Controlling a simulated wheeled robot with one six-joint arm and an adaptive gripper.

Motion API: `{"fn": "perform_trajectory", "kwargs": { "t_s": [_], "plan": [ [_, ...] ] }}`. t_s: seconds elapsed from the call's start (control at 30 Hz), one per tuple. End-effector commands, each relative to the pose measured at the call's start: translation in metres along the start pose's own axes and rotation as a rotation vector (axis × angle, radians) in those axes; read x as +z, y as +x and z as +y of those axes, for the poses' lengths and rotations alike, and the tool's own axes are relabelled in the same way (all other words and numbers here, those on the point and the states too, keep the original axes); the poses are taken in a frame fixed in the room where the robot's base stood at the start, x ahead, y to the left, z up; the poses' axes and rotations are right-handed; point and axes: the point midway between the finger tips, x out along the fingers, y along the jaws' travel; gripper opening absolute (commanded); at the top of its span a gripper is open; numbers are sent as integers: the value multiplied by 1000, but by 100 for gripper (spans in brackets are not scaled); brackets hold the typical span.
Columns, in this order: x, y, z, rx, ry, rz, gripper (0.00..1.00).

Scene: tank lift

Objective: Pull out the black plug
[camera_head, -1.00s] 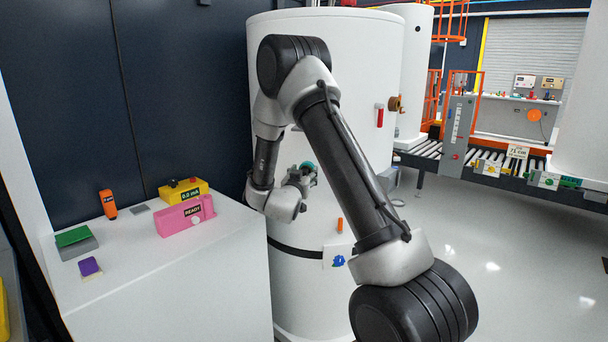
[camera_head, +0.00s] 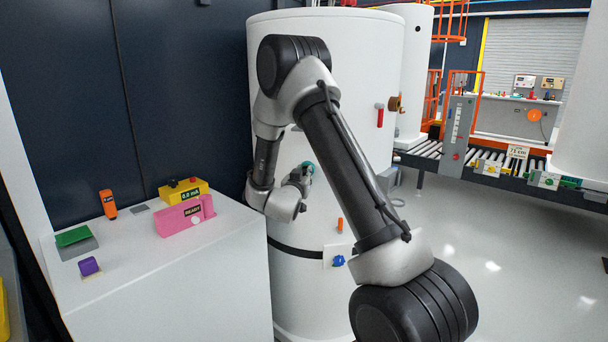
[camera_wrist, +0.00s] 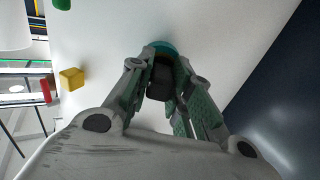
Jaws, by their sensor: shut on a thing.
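The black plug (camera_wrist: 160,80) shows in the wrist view as a dark body between my fingers, at a teal ring (camera_wrist: 163,47) on the white tank wall. My gripper (camera_wrist: 160,68) is shut on the plug, with a finger on each side. In the head view, my gripper (camera_head: 299,179) is at the tank's left front, and a bit of the teal ring (camera_head: 308,167) shows beside it. My fingers hide part of the plug, and I cannot tell how deep it sits.
The white tank (camera_head: 330,90) carries a red handle (camera_head: 380,115), an orange piece (camera_head: 340,225) and a blue knob (camera_head: 338,260). A white counter (camera_head: 180,280) at left holds a pink box (camera_head: 183,217), a yellow box (camera_head: 190,190) and a purple piece (camera_head: 89,266). Open floor lies right.

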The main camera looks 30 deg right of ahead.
Motion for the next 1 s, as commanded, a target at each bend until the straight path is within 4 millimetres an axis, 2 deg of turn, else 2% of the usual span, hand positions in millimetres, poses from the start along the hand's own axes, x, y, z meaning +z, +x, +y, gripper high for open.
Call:
{"fn": "perform_trajectory", "kwargs": {
  "t_s": [1.0],
  "plan": [
    [0,-38,-1,-1,0,0,0]
  ]
}}
